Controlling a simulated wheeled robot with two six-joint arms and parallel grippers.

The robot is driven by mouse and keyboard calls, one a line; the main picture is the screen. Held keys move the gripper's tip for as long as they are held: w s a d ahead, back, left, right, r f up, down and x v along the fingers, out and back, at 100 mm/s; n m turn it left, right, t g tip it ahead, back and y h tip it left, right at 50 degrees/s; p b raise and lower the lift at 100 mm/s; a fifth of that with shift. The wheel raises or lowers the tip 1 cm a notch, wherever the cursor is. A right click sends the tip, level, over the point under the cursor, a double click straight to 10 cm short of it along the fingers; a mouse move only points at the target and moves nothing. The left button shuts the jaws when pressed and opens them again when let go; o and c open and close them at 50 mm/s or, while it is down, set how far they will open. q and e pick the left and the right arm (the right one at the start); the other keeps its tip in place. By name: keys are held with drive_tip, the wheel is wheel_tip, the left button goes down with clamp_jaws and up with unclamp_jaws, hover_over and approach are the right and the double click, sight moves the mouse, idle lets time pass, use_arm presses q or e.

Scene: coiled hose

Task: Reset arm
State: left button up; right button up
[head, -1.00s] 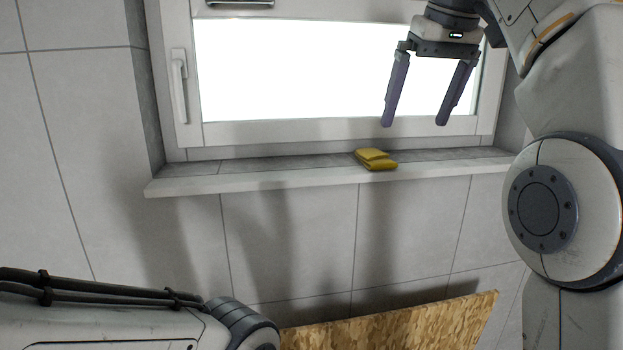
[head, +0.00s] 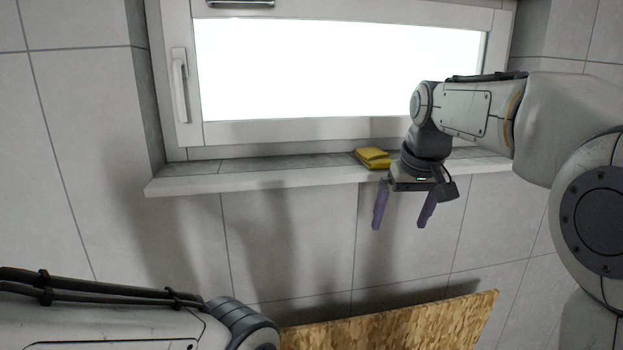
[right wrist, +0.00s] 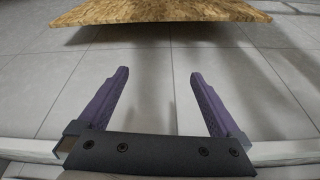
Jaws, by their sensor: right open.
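My right gripper (head: 403,212) is open and empty, its purple fingers pointing down in front of the window sill (head: 250,180). In the right wrist view its two fingers (right wrist: 158,75) are spread apart with nothing between them. My left arm (head: 110,320) lies across the lower left of the head view, and its gripper is not visible. A folded yellow cloth (head: 372,157) lies on the sill, just left of my right wrist.
A closed window (head: 340,132) with a handle (head: 180,85) is above the sill. A wood-patterned board (head: 400,327) is at the bottom of the head view and at the top of the right wrist view (right wrist: 160,11). Grey tiled wall surrounds the window.

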drive_tip(key=s+d+f+g, duration=0.1)
drive_tip(key=s+f, duration=0.7)
drive_tip(key=f, duration=0.4)
drive_tip(key=s+d+f, duration=0.1)
drive_tip(key=s+f, duration=0.8)
drive_tip(key=f, duration=0.3)
drive_tip(key=s+a+f+n+g+b, duration=0.2)
drive_tip(key=s+a+f+n+b, duration=0.4)
drive_tip(key=s+a+f+b, duration=0.7)
drive_tip(key=a+b, duration=0.1)
drive_tip(key=b, duration=0.5)
drive_tip(key=shift+s+f+n+g+y, duration=0.2)
drive_tip(key=shift+f+n+g+y, duration=0.1)
drive_tip(key=shift+f+g, duration=0.1)
drive_tip(key=shift+c, duration=0.3)
